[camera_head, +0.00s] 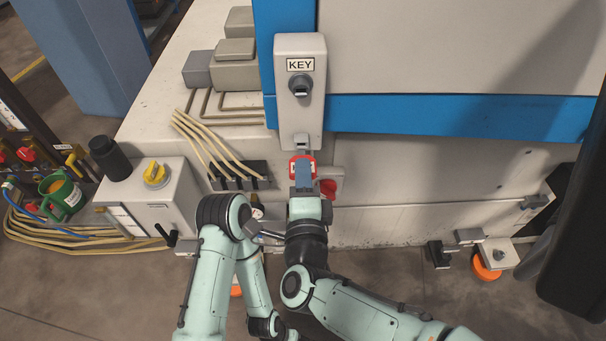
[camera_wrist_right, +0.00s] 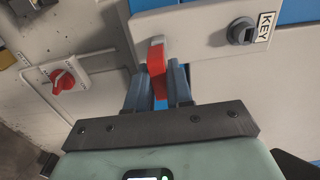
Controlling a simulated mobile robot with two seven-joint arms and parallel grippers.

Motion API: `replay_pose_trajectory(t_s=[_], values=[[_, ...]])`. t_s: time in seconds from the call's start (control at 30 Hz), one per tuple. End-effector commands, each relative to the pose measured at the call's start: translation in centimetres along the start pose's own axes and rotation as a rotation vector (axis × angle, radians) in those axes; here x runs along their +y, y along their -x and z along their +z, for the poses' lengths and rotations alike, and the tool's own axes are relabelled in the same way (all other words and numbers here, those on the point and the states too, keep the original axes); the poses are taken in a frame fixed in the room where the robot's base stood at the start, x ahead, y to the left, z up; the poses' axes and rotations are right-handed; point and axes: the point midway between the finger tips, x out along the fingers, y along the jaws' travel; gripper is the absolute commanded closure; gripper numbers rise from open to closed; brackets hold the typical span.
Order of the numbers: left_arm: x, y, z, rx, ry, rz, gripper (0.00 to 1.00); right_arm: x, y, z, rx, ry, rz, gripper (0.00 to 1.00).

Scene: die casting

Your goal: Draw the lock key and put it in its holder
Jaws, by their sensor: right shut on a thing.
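A pale box labelled KEY (camera_head: 312,112) is mounted on the machine front. It has a round dark keyed fitting (camera_head: 299,85) under the label, which also shows in the right wrist view (camera_wrist_right: 241,32). A small grey fitting (camera_head: 301,139) sits at the box's lower end. My right gripper (camera_head: 303,170) is just below that end, shut on the red lock key (camera_wrist_right: 156,62). The key stands between both fingers, its pale tip at the box's end. I cannot tell whether the tip is still inside the fitting.
A red rotary switch (camera_wrist_right: 63,81) on a pale plate is close beside my right gripper; it also shows in the head view (camera_head: 328,187). Yellowish cables (camera_head: 205,140) run to dark connectors at the left. A box with a yellow knob (camera_head: 155,173) stands farther left.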

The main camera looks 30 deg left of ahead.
Motion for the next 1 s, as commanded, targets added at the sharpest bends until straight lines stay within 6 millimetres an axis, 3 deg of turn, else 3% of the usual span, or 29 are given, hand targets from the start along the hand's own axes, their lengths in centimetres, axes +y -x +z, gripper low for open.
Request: replay_pose_trajectory(t_s=[1.0], values=[[-0.34,-0.86,-0.17,0.000,0.002,-0.003,0.57,0.16,-0.01,-0.03,0.000,-0.001,0.000,1.00]])
